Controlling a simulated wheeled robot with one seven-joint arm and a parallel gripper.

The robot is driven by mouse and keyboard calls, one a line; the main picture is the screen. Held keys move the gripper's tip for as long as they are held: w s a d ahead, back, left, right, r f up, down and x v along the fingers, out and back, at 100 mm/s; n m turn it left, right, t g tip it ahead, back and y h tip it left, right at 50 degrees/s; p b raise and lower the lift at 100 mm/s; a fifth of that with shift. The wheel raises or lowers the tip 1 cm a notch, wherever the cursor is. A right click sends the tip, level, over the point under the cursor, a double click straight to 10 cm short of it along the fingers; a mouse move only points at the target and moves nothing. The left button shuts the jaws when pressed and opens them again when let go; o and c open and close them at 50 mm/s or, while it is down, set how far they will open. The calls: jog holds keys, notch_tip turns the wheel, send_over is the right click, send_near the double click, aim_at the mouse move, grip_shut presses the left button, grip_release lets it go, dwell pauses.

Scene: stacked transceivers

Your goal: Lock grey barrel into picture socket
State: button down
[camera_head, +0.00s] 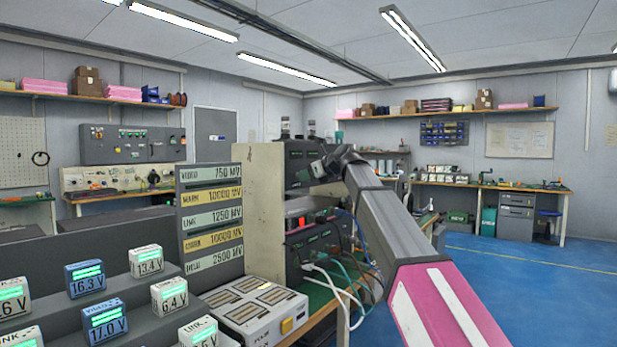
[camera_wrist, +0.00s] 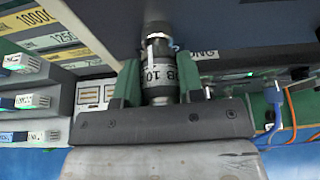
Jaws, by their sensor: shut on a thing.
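My gripper (camera_wrist: 159,84) is shut on the grey barrel (camera_wrist: 158,52) in the wrist view, with one green finger on each side. The barrel is a metallic cylinder with dark printed characters, and its far end points at a dark panel (camera_wrist: 225,22) with white lettering. Whether that end is inside a socket or just in front of it I cannot tell. The socket itself is hidden or not readable. In the head view my gripper (camera_head: 322,167) is at the front of the stacked transceivers (camera_head: 299,164); the barrel cannot be made out there.
Blue, green and white cables (camera_head: 345,285) hang in front of the lower units. A sign stack (camera_head: 210,218) with voltage labels stands to the left. A white box with slots (camera_head: 252,308) and several labelled voltage blocks (camera_head: 108,320) are nearer. Blue floor (camera_head: 540,285) is open at right.

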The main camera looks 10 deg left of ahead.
jog(key=shift+a+r+m+g, duration=0.1)
jog(key=shift+m+g, duration=0.4)
jog(key=shift+m, duration=0.1)
jog(key=shift+w, duration=0.15)
jog(key=c, duration=0.7)
grip_release()
jog(key=shift+a+m+y, duration=0.1)
jog(key=shift+m+y, duration=0.2)
jog(key=shift+o, duration=0.2)
